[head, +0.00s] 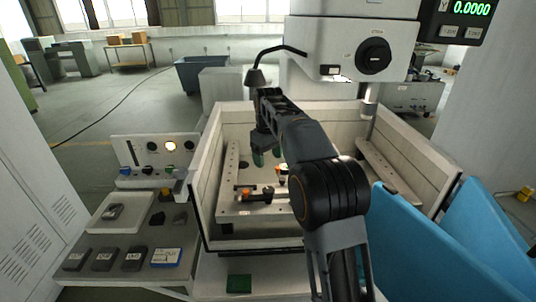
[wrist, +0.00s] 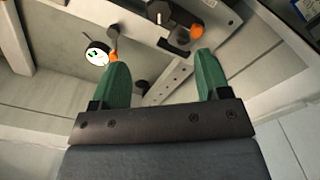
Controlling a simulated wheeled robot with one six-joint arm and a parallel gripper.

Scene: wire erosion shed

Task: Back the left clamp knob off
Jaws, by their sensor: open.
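My gripper (head: 266,157) has two green fingers and hangs inside the open tank, behind and above the front left clamp. In the wrist view its fingers (wrist: 163,82) are spread apart with nothing between them. The clamp on the left rail (head: 230,165) carries a black knob (head: 268,191) and an orange part (head: 248,191). In the wrist view a black knob (wrist: 159,12) and an orange part (wrist: 197,32) show at the top, beyond the fingertips and apart from them. Part of the tank's middle is hidden behind my arm.
A round dial indicator (wrist: 97,54) lies close beyond the left finger. The tank wall (head: 208,160) surrounds the work area. The machine head (head: 350,48) stands above the back. A side bench (head: 110,245) with blocks is at left; blue panels (head: 410,235) are at right.

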